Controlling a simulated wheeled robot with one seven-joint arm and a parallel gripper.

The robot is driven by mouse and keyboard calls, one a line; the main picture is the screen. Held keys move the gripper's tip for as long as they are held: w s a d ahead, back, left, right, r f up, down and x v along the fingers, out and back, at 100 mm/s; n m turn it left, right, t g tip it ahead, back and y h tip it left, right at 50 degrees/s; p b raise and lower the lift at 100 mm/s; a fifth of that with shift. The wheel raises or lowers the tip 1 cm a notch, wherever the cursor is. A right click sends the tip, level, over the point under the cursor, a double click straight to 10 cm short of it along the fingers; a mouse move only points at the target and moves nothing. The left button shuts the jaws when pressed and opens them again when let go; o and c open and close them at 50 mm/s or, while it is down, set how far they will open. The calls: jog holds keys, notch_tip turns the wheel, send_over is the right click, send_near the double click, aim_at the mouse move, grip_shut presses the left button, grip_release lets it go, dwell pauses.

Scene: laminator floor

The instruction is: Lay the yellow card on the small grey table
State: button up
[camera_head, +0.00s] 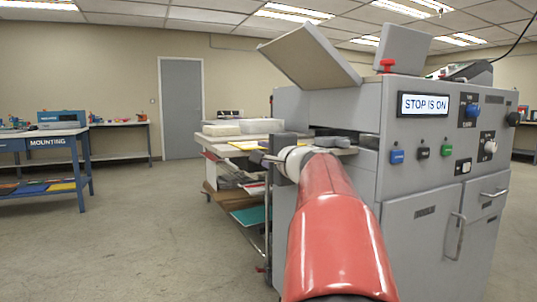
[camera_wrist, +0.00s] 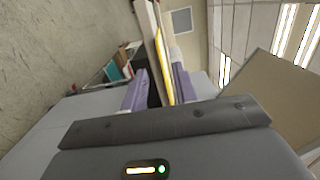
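The yellow card (camera_head: 246,145) lies flat near the front edge of a light-topped surface left of the grey machine. In the wrist view the yellow card (camera_wrist: 163,62) shows as a thin strip, nearly edge-on. My gripper (camera_head: 277,160) is at the end of my outstretched red arm, close to the card. In the wrist view my gripper (camera_wrist: 158,88) has its fingers apart, with a dark gap between them. The card's near end reaches between the fingers, closer to the right one; contact is unclear. I cannot tell which surface is the small grey table.
The grey machine (camera_head: 340,115) with the sign "STOP IS ON" stands close on the right. White stacks (camera_head: 245,127) lie behind the card, and coloured boards (camera_head: 250,215) sit below. A blue "MOUNTING" bench (camera_head: 55,143) stands far left. The floor at left is clear.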

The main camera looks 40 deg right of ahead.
jog(key=p, duration=0.1)
send_near(251, 145)
jog(key=w+a, duration=0.2)
jog(key=w, duration=0.1)
jog(key=shift+d, duration=0.15)
grip_shut()
